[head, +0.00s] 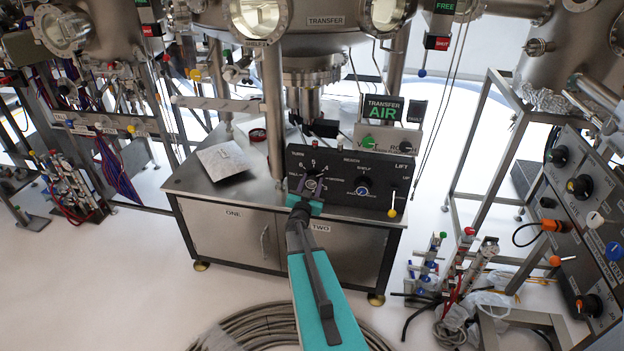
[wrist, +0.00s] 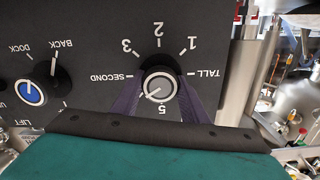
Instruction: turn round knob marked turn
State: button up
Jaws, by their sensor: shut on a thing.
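The round knob (head: 312,184) sits at the left of the black control panel, below the word TURN in the head view. In the wrist view the knob (wrist: 160,86) has a grey face, and the panel lettering is upside down. The numbers 1, 2, 3 and 5 and the words TALL and SECOND ring it. Its white pointer line slants toward the lower left of that view. My gripper (wrist: 158,95) is shut on the knob, one purple finger on each side. In the head view my gripper (head: 303,192) partly hides the knob.
A blue-centred knob (head: 362,189) sits to the right on the same panel; it also shows in the wrist view (wrist: 30,92). A lift lever with a yellow ball (head: 392,212) hangs further right. A cable coil (head: 240,325) lies on the floor in front of the cabinet (head: 340,249).

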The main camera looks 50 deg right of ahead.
jog(key=n+p, duration=0.3)
jog(key=n, duration=0.3)
jog(key=shift+p, duration=0.35)
jog(key=n+p, duration=0.2)
jog(key=n, duration=0.2)
jog(key=shift+a+f+n, duration=0.1)
jog(key=shift+f+n, duration=0.05)
jog(key=shift+n, duration=0.25)
jog(key=o, duration=1)
jog(key=shift+w, duration=0.1)
jog(key=shift+a, duration=0.1)
jog(key=shift+b+v, duration=1.85)
jog(key=shift+v, duration=5)
